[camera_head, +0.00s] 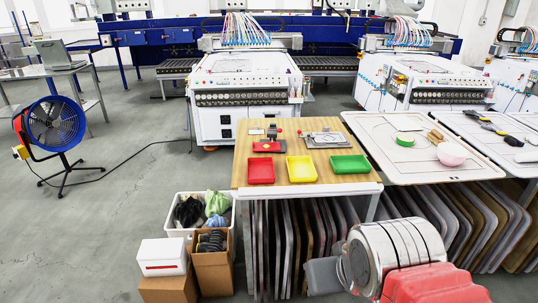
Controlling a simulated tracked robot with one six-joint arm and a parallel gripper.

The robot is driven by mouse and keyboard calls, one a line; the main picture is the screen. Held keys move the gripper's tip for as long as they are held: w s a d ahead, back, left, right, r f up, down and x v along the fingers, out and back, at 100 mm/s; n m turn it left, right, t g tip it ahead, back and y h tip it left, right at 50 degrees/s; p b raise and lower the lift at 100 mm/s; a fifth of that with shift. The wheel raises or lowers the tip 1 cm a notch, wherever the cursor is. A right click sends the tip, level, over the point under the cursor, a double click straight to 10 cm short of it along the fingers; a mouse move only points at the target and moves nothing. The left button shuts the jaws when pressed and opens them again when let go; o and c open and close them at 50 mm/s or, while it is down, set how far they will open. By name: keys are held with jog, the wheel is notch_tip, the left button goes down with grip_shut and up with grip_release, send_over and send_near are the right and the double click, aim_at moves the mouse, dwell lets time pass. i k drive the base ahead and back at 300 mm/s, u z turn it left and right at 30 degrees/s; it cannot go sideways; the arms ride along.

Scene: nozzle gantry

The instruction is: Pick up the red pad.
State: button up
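On the wooden-topped table (240,152) a small flat red piece (260,147) lies near the back left, at the foot of a small dark device with a red top (272,131). It looks like the red pad, but it is too small to be sure. A shallow red tray (261,171) lies in front of it, at the table's front left. My gripper does not show. A silver jointed part and a red part at the bottom right look like links of my arm, well in front of the table.
Yellow (301,169) and green (350,164) trays sit right of the red one. A grey metal fixture (326,138) stands behind them. A white table (375,148) adjoins on the right. Boxes (213,268) stand at lower left; a blue fan (55,123) stands farther left. The left floor is mostly open.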

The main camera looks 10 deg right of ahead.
aim_at(257, 146)
jog(key=u, duration=0.05)
jog(key=k, duration=0.2)
jog(key=z, duration=1.6)
jog(key=i, duration=1.75)
jog(key=u, duration=0.8)
